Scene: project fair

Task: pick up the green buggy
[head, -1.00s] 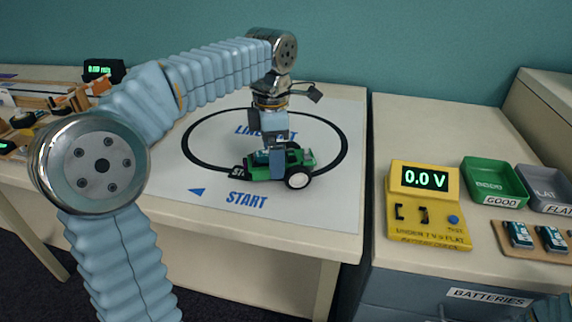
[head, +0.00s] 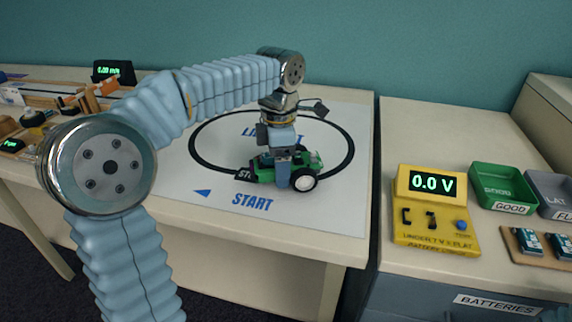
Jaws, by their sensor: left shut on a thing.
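The fingers hide the middle of the buggy. I cannot tell whether its wheels still touch the sheet. My right gripper does not show.
A yellow battery checker (head: 434,212) reading 0.0 V stands on the right table. Beside it are a green GOOD tray (head: 503,208), a grey tray (head: 556,209) and a wooden holder with batteries (head: 520,253). Wooden track parts (head: 62,100) lie at the left. A gap separates the tables.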

